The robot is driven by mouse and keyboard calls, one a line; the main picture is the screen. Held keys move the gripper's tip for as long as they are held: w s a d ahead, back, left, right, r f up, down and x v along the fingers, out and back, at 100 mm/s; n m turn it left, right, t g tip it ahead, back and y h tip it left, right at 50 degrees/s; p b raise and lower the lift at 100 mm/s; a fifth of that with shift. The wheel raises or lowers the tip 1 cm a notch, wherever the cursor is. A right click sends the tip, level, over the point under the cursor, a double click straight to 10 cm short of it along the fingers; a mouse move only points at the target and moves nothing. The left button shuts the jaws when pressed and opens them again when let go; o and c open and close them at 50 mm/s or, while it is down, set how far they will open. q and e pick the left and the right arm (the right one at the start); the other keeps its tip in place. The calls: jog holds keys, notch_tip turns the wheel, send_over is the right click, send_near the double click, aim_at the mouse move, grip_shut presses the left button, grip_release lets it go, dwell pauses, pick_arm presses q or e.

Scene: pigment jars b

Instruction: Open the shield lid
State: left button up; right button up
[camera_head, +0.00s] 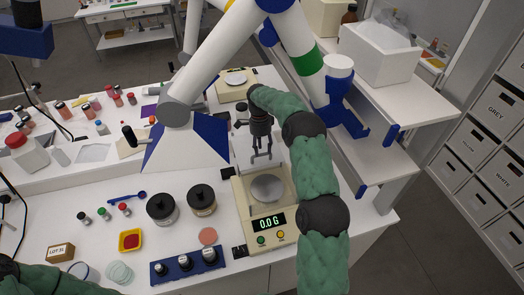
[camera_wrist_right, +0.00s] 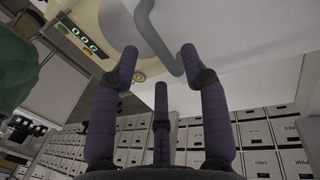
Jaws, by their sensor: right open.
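The cream balance (camera_head: 267,240) stands on the bench with its display at 0.0 G and a round grey pan (camera_head: 267,188). A shield lid is hard to make out in the head view. In the right wrist view a pale panel (camera_wrist_right: 235,40) with a bent grey bar (camera_wrist_right: 152,32), perhaps the lid and its handle, lies beyond the fingers. My right gripper (camera_head: 262,158) is open above the back of the balance; in the wrist view its fingertips (camera_wrist_right: 159,62) are on either side of the bar's lower end. I cannot tell whether they touch it. My left gripper is out of view.
Two dark-lidded jars (camera_head: 202,200) stand left of the balance. A blue rack (camera_head: 188,265) with small dark-topped items is in front. A white extraction hood (camera_head: 187,147) hangs behind the jars. A white shelf (camera_head: 400,90) is close on the right.

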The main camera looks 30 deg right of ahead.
notch_tip(320, 180, up, 10)
jog(key=w, duration=0.2)
jog(key=shift+d, duration=0.25)
jog(key=shift+s, duration=0.1)
dwell(0.3)
